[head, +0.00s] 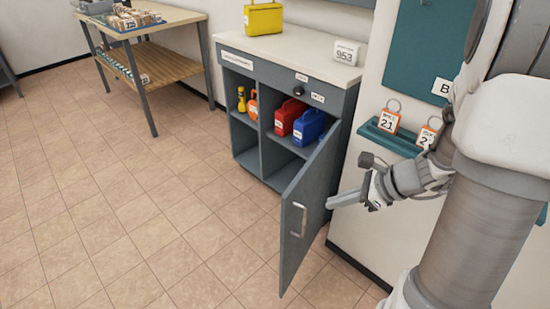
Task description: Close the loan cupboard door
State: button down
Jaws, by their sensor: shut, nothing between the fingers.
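The loan cupboard (345,92) is a grey cabinet with a light top and open shelves, standing against the wall. Its grey door (310,205) is hinged on the cabinet's right side and stands wide open toward the front, with a pale bar handle (299,218) near its free edge. My gripper (331,203) is shut and empty, to the right of the door by its outer face. Its fingertips point left at the door; I cannot tell whether they touch it.
Red (289,117) and blue (308,127) cases and small yellow and orange items stand on the cupboard's shelves. A yellow case (263,18) stands on top. A green shelf (393,139) with numbered tags is on the right wall. A wooden table (170,66) is at back left. The tiled floor in front is clear.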

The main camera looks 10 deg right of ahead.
notch_tip(320, 180, down, 3)
jog(key=d+m, duration=0.1)
jog(key=m, duration=0.1)
jog(key=b, duration=0.5)
send_near(286, 210)
jog(key=x, duration=0.5)
jog(key=shift+s+d+f, duration=0.1)
jog(key=shift+d+f, duration=0.1)
jog(key=shift+f, duration=0.35)
jog(key=shift+w+a, duration=0.3)
jog(key=shift+a, duration=0.05)
